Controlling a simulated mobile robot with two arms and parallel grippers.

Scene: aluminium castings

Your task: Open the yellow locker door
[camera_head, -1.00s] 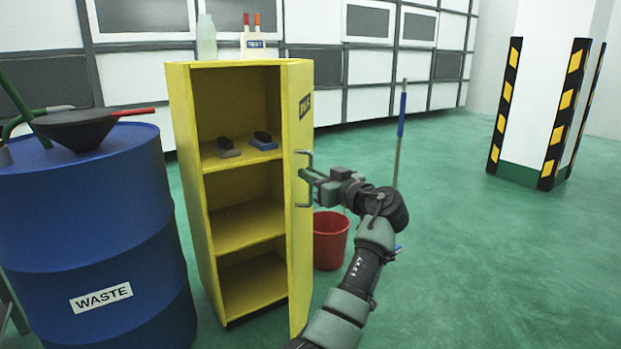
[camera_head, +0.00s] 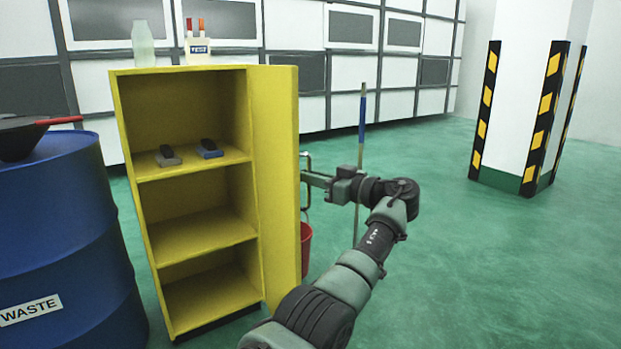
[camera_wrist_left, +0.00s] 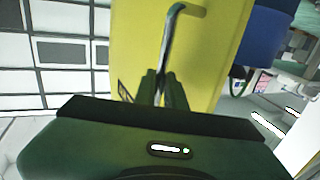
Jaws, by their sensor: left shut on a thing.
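The yellow locker (camera_head: 182,71) stands left of centre with its shelves in view. Its yellow door (camera_head: 274,170) is swung wide open on the right side, its inner face showing. The metal handle (camera_head: 306,160) shows past the door's free edge. My left gripper (camera_head: 308,180) is at the handle, on the door's outer side. In the left wrist view my left gripper (camera_wrist_left: 163,88) is shut on the handle (camera_wrist_left: 169,40), with the yellow door (camera_wrist_left: 213,45) behind it. My right gripper is in no view.
A blue waste drum (camera_head: 65,230) stands left of the locker. A red bucket (camera_head: 306,245) is partly hidden behind the door, near an upright pole (camera_head: 361,150). A striped pillar (camera_head: 520,110) stands at the right. The green floor at the right is clear.

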